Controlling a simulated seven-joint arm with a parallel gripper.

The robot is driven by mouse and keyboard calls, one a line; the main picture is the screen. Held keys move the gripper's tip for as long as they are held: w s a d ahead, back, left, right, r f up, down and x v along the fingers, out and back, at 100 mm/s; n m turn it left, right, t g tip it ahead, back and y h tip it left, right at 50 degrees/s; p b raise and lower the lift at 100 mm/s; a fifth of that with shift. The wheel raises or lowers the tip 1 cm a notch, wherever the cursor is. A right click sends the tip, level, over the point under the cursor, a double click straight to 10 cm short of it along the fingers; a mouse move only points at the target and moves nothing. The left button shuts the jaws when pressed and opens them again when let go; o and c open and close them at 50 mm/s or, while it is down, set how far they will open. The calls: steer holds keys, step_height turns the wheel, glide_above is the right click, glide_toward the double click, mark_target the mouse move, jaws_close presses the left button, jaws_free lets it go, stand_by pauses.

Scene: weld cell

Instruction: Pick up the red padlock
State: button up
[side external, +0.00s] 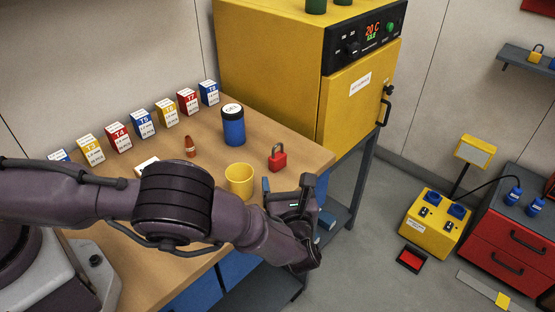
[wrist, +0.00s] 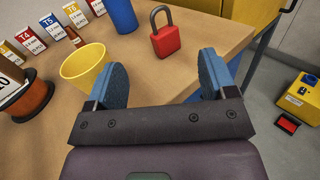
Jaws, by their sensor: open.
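The red padlock (side external: 278,158) stands upright on the wooden bench near its right corner, shackle up. In the wrist view the padlock (wrist: 165,38) is ahead of my gripper, between the lines of the two fingers and a little beyond their tips. My gripper (side external: 285,186) is open and empty, near the bench's front edge. Its two blue finger pads show in the wrist view, spread wide apart (wrist: 162,72). They do not touch the padlock.
A yellow cup (side external: 240,180) stands left of the padlock, close to the left finger. A blue canister (side external: 233,127) stands behind. Several small labelled boxes (side external: 142,124) line the back. A yellow oven (side external: 345,105) rises beyond the right edge. A brown spool (wrist: 25,97) sits at left.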

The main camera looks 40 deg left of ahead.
mark_target(278, 156)
steer(key=x, duration=1.3)
steer(key=shift+d+f, duration=0.1)
steer(key=shift+f, duration=0.05)
steer(key=shift+c, duration=0.3)
steer(key=c, duration=0.9)
